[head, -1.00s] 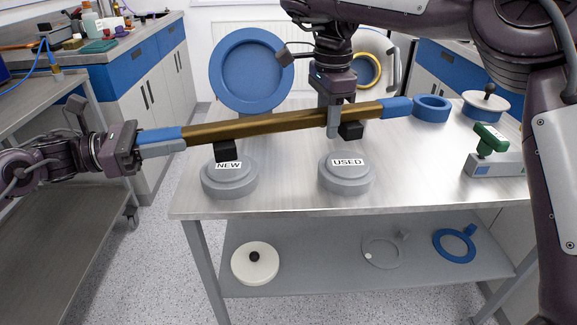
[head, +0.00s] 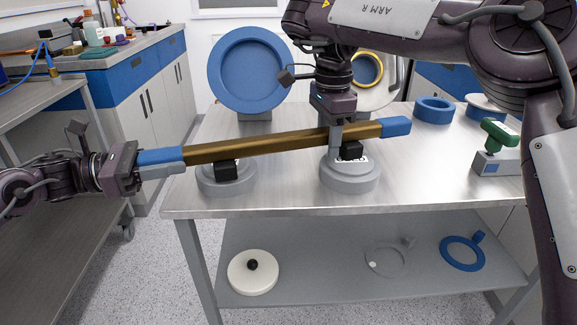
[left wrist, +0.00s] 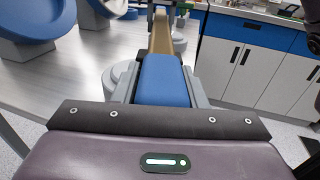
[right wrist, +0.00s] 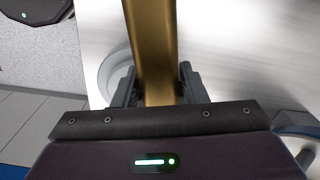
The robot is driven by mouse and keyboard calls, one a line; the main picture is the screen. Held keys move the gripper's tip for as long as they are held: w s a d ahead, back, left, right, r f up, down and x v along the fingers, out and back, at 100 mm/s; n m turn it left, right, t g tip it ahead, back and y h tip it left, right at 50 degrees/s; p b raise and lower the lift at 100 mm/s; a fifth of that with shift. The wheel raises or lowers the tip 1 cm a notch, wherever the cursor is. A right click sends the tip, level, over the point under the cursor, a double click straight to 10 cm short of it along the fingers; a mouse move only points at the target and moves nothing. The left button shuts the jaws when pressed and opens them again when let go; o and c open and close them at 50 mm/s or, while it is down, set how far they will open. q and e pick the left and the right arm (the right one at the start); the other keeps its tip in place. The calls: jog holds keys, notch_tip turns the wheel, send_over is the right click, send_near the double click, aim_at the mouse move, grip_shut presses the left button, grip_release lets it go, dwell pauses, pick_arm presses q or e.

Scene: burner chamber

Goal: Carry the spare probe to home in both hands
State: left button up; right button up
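The spare probe (head: 262,144) is a long brass-coloured bar with blue ends, held across the head view, its right end higher in the picture. Two black blocks (head: 226,170) show along its lower side. My left gripper (head: 178,160) is shut on the left blue end, also seen in the left wrist view (left wrist: 165,80). My right gripper (head: 336,138) grips the brass part near the right end from above; the bar fills the gap between its fingers in the right wrist view (right wrist: 155,85). Two round grey stands, left (head: 225,187) and right (head: 349,182), lie below it; their labels are mostly hidden.
The steel table (head: 275,190) carries a large blue dished disc (head: 247,69) behind the probe, a blue ring (head: 433,110) and a green-handled grey block (head: 498,145) at right. A lower shelf holds a white lid (head: 252,273) and rings. A side counter stands at left.

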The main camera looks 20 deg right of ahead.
pick_arm(q)
jog(key=shift+o, duration=1.3)
jog(key=shift+r, duration=0.2)
pick_arm(e)
jog(key=shift+o, duration=1.3)
jog(key=shift+r, duration=0.1)
jog(key=shift+a, duration=0.1)
pick_arm(q)
jog(key=a, duration=1.2)
pick_arm(e)
jog(key=shift+r, duration=0.1)
pick_arm(q)
notch_tip(320, 180, up, 31)
jog(key=p, duration=3.1)
pick_arm(e)
notch_tip(320, 180, up, 31)
pick_arm(q)
notch_tip(320, 180, up, 7)
jog(key=p, duration=0.1)
pick_arm(e)
jog(key=shift+r, duration=0.45)
